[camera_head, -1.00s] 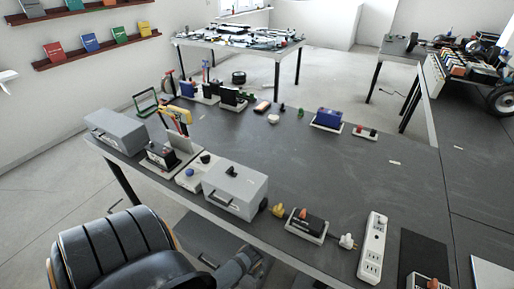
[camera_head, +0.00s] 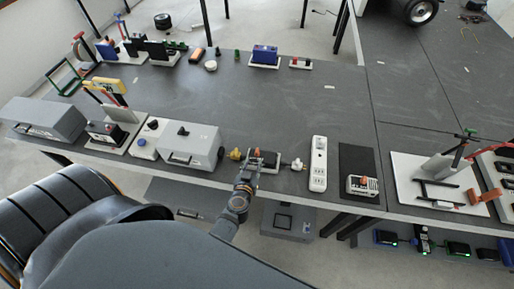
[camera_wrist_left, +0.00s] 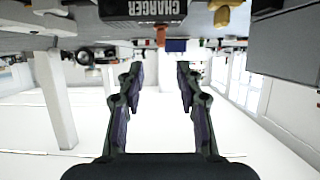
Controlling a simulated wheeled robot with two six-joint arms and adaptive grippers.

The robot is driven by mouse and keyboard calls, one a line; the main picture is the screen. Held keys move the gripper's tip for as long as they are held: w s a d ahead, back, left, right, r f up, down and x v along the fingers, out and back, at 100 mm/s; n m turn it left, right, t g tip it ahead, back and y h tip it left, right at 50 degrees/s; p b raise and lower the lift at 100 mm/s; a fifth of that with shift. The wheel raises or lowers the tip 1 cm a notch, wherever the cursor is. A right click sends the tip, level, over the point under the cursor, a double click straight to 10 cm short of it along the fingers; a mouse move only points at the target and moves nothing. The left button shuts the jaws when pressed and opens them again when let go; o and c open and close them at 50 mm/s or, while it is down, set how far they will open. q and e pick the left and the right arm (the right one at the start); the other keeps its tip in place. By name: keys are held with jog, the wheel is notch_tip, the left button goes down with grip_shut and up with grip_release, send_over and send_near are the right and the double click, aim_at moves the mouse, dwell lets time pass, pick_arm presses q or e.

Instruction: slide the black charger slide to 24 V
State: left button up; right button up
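The black charger (camera_head: 265,159) sits on a light base near the table's front edge, with an orange slide (camera_head: 256,153) on it. In the left wrist view the charger (camera_wrist_left: 142,10) is upside down at the top, its CHARGER label readable, and the orange slide (camera_wrist_left: 160,35) shows below it. My left gripper (camera_head: 249,169) is at the table's front edge just in front of the charger. In the left wrist view its two fingers (camera_wrist_left: 158,75) are apart with nothing between them. The slide's voltage setting is too small to read. My right gripper is not in view.
A yellow plug (camera_head: 236,154) and a white plug (camera_head: 298,165) flank the charger. A grey box (camera_head: 194,148) stands to the left. A white power strip (camera_head: 318,163) and a white device with an orange part (camera_head: 362,185) are to the right.

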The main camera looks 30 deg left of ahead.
aim_at(256, 153)
pick_arm(q)
jog(key=b+x, duration=0.1)
jog(key=x, duration=0.2)
jog(key=b+x, duration=0.1)
jog(key=x, duration=0.2)
jog(key=b+x, duration=0.2)
jog(key=x, duration=0.1)
jog(key=shift+w+a+f, duration=0.15)
jog(key=shift+w+f, duration=0.1)
jog(key=shift+f, duration=0.15)
jog(key=shift+w+a, duration=0.1)
jog(key=shift+w, duration=0.3)
jog(key=shift+c, duration=0.4)
grip_shut()
